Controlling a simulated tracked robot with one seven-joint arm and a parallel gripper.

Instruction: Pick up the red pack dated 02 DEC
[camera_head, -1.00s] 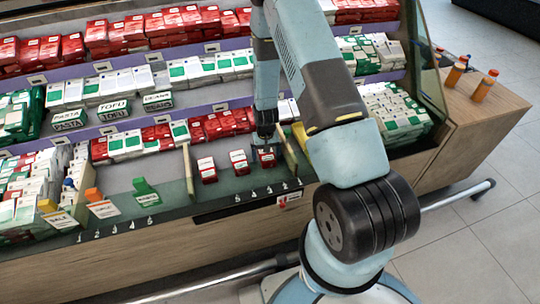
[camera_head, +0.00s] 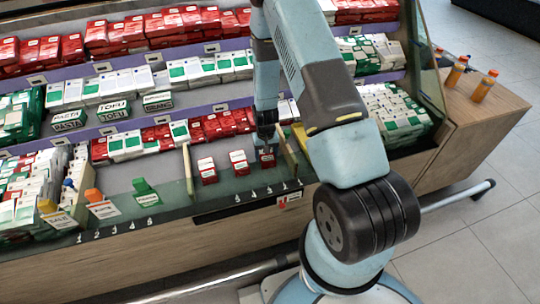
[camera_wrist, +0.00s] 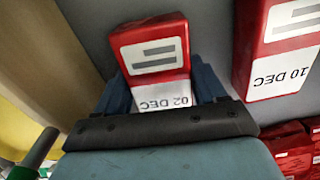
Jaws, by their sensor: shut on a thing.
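The red pack dated 02 DEC (camera_wrist: 152,55) is in the middle of the wrist view, its white label reading upside down. My gripper (camera_wrist: 165,92) is shut on it, with one blue finger at each side of the pack; the gripper's palm hides the near end. In the head view this pack (camera_head: 268,161) is the rightmost of three red packs on the low shelf, under my gripper (camera_head: 266,140). A second red pack dated 10 DEC (camera_wrist: 280,45) stands apart to the right in the wrist view.
Two other red packs, the middle one (camera_head: 239,162) and the left one (camera_head: 207,170), stand to the left on the shelf. A wooden divider (camera_head: 288,152) is close on the right, another (camera_head: 188,172) further left. Rows of red packs (camera_head: 215,125) lie behind.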

